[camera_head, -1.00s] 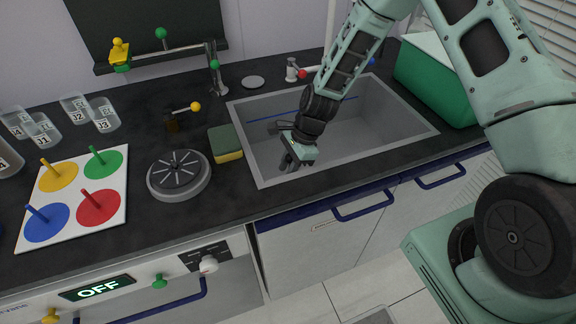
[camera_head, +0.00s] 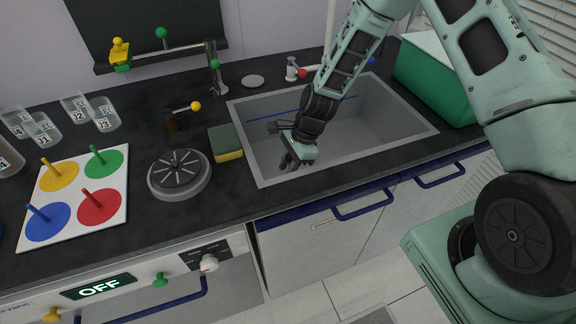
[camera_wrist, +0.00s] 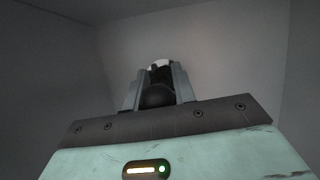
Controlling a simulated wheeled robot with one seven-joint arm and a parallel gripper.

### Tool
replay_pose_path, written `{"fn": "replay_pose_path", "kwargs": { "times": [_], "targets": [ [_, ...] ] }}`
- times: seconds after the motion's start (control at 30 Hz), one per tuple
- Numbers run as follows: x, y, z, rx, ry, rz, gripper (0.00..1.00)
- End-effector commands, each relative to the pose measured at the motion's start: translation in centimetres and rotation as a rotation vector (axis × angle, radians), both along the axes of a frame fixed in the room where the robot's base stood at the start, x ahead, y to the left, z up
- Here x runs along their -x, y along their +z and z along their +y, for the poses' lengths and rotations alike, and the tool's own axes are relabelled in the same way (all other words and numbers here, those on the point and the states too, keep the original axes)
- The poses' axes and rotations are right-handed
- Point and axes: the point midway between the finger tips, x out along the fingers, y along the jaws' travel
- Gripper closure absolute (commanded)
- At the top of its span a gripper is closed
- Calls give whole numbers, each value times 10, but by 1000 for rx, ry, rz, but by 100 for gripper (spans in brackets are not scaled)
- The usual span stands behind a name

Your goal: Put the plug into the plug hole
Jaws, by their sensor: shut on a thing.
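My gripper (camera_head: 288,162) points down into the near left part of the grey sink (camera_head: 384,146). In the wrist view its two fingers (camera_wrist: 158,84) are closed on a dark rounded thing, which I take to be the plug (camera_wrist: 157,96). A small pale patch (camera_wrist: 160,63) shows just beyond the fingertips; I cannot tell whether it is the plug hole. In the head view the plug is too small and dark to make out, and my arm hides part of the sink floor. I cannot make out the plug hole.
A green and yellow sponge (camera_head: 226,142) and a round grey-black disc (camera_head: 179,174) lie left of the sink. A tap (camera_head: 292,69) stands behind it. A green box (camera_head: 437,83) is at the right. Plain sink walls surround my gripper.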

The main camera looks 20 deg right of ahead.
Motion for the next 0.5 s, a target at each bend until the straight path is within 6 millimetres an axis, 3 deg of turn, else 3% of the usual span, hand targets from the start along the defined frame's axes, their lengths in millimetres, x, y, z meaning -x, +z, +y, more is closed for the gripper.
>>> {"fn": "replay_pose_path", "kwargs": {
  "times": [0.5],
  "targets": [
    [0, -6, 0, 0, 0, 0, 99]
  ]
}}
